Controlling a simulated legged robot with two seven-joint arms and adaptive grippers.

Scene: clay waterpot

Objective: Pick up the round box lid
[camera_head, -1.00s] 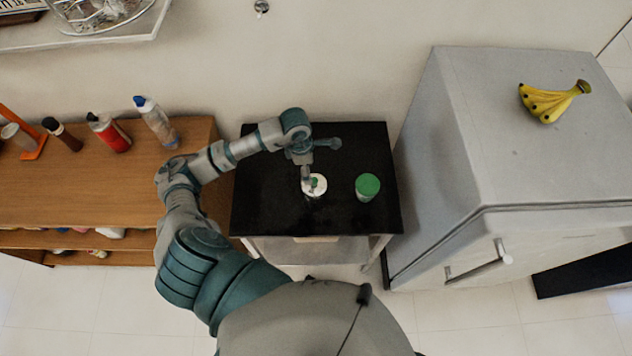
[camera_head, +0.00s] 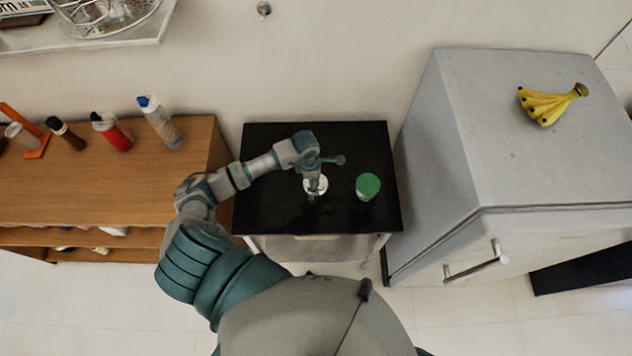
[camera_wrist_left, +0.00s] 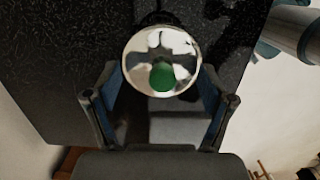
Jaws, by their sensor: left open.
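A round, shiny silver lid (camera_head: 322,187) is on the black tabletop, partly hidden under my left gripper (camera_head: 313,177) in the head view. In the left wrist view the lid (camera_wrist_left: 145,48) looks like a mirror-like disc with a green spot low on its middle; I cannot tell whether this is a knob or a reflection. My left gripper (camera_wrist_left: 160,88) is open there, one finger on each side of the lid's lower part, and it holds nothing. Whether the fingers touch the lid is unclear. My right gripper is not in view.
A green-topped round container (camera_head: 368,186) stands just right of the lid on the black table (camera_head: 270,140). A grey fridge (camera_head: 445,150) with bananas (camera_head: 548,105) rises close on the right. A wooden shelf (camera_head: 80,190) with several bottles stands on the left.

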